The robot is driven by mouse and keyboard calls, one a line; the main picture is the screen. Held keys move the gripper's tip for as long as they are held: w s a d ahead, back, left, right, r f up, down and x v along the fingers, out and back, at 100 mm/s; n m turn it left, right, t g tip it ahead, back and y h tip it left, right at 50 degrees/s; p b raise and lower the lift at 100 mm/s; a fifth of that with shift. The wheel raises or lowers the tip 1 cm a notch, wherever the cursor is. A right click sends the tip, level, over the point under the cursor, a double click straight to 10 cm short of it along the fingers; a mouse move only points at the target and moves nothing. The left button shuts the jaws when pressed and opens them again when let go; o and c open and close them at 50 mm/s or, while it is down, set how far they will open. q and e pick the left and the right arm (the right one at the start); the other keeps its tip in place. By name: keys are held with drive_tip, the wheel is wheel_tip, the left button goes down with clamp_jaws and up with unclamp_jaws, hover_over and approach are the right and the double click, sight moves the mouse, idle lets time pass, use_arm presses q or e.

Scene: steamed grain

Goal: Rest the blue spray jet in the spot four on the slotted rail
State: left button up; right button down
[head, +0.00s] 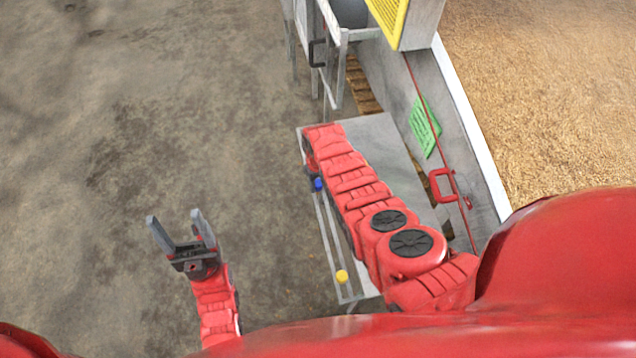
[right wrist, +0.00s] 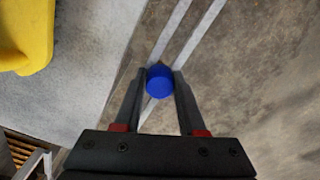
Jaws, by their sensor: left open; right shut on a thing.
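The blue spray jet (head: 318,184) is at the far end of the slotted rail (head: 331,245) in the head view. In the right wrist view the blue spray jet (right wrist: 159,80) sits between the fingertips of my right gripper (right wrist: 160,88), which is shut on it. The rail's pale bars (right wrist: 205,28) run behind and beyond the jet; I cannot tell whether the jet touches them. The rail's numbered spots cannot be made out. In the head view my right arm hides most of its gripper. My left gripper (head: 175,228) is open and empty, above the floor.
A yellow piece (head: 342,276) stands at the rail's near end. A large yellow object (right wrist: 25,38) is close by in the wrist view. The grey table (head: 385,135) lies beside the rail. A grain bin wall with a red handle (head: 441,185) rises right. Floor at left is clear.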

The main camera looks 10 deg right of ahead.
drive_tip(key=shift+c, duration=2)
unclamp_jaws()
drive_tip(key=shift+r+p, duration=0.3)
drive_tip(key=shift+r, duration=1)
wheel_tip(320, 180, up, 15)
drive_tip(key=p, duration=0.2)
drive_tip(key=shift+f, duration=0.15)
